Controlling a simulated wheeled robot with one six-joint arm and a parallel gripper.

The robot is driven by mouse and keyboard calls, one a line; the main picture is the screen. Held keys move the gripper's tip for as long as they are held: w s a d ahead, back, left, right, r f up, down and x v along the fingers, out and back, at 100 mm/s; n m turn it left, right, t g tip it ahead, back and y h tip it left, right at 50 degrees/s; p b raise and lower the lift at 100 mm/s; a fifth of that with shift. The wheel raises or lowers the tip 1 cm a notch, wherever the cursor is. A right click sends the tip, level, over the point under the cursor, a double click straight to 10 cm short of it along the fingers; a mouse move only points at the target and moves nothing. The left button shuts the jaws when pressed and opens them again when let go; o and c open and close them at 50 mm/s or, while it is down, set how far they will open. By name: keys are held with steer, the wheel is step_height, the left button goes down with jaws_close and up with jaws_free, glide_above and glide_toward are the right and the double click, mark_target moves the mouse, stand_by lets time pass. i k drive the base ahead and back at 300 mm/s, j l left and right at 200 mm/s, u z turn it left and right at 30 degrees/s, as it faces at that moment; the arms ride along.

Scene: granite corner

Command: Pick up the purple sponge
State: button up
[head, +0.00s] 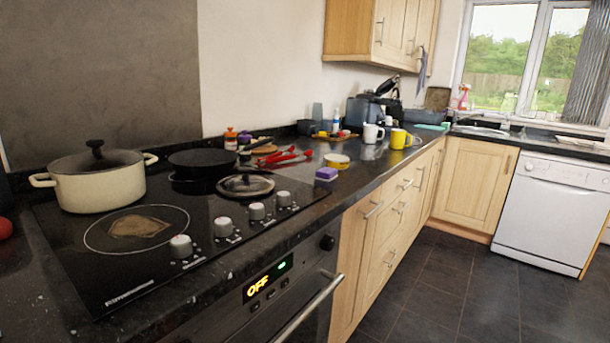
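The purple sponge (326,174) is a small block with a purple upper part and a paler base. It sits on the dark granite counter (345,190) near its front edge, just right of the black hob. It stands clear of the things around it. My gripper does not show in the head view.
Near the sponge are a yellow bowl (337,160), red tongs (284,158) and a glass lid (245,185). A cream pot (97,179) and a black pan (203,160) stand on the hob. Mugs (373,133) stand farther back. The tiled floor (430,270) is clear.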

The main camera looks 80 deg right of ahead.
mark_target(327, 174)
steer(key=z, duration=2.35)
